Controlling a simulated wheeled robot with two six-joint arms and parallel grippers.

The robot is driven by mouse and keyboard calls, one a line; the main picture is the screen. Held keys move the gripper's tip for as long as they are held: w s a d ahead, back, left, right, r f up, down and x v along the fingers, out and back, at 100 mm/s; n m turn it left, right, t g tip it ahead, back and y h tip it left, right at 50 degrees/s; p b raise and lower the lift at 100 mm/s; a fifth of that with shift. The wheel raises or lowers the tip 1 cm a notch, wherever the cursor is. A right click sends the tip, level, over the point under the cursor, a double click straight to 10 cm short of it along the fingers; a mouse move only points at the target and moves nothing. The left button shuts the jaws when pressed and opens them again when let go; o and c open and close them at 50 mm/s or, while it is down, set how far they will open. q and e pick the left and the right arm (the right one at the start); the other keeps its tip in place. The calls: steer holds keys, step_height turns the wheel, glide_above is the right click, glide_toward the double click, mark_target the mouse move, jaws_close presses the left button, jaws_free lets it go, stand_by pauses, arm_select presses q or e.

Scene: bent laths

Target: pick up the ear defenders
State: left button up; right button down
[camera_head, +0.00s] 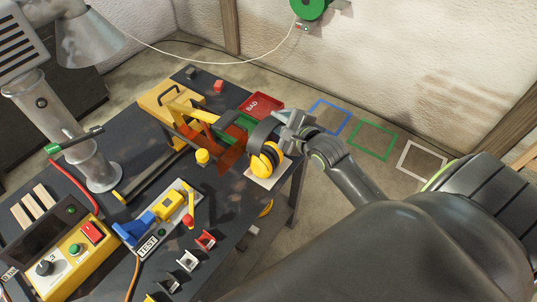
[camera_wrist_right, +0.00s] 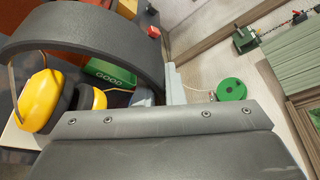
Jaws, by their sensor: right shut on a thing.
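The ear defenders (camera_head: 266,158) have yellow cups and a dark headband. They stand upright at the table's right edge, over a small pale board (camera_head: 262,182); I cannot tell whether they touch it. My right gripper (camera_head: 287,134) is shut on the headband from the right side. In the right wrist view the headband (camera_wrist_right: 95,32) arches up to the gripper's fingers (camera_wrist_right: 160,85), and a yellow cup (camera_wrist_right: 38,100) hangs at the left. My left gripper is not in view.
A red BAD tray (camera_head: 262,105) and a green GOOD tray (camera_wrist_right: 110,74) are close behind the ear defenders. A yellow clamp-like rig (camera_head: 190,112) stands to their left. A TEST board (camera_head: 152,235) lies nearer. The floor at right has blue, green and white outlines.

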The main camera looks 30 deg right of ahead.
steer(key=shift+r, duration=0.1)
step_height(320, 180, up, 10)
steer(key=shift+f+p, duration=0.1)
steer(key=shift+p, duration=0.25)
steer(key=s+a+f+b, duration=0.1)
steer(key=a, duration=0.1)
steer(key=s+a+f+n+y+b, duration=0.1)
steer(key=s+a+f+g+y, duration=0.1)
steer(key=s+a, duration=0.1)
steer(key=shift+a+f+n+b, duration=0.3)
steer(key=shift+f+n+b, duration=0.05)
steer(key=shift+n+b, duration=0.05)
steer(key=s+a+f+n+y+b, duration=0.1)
steer(key=s+a+n+y+b, duration=0.1)
steer(key=s+a+n+y, duration=0.3)
step_height(320, 180, up, 5)
steer(key=m+t+h+p, duration=0.1)
steer(key=m+h+p, duration=0.4)
steer(key=m+h, duration=0.2)
glide_above(268, 134)
steer(key=w+d, duration=0.4)
steer(key=d, duration=0.2)
steer(key=shift+w+a, duration=0.1)
steer(key=shift+a, duration=0.05)
steer(key=shift+f, duration=0.1)
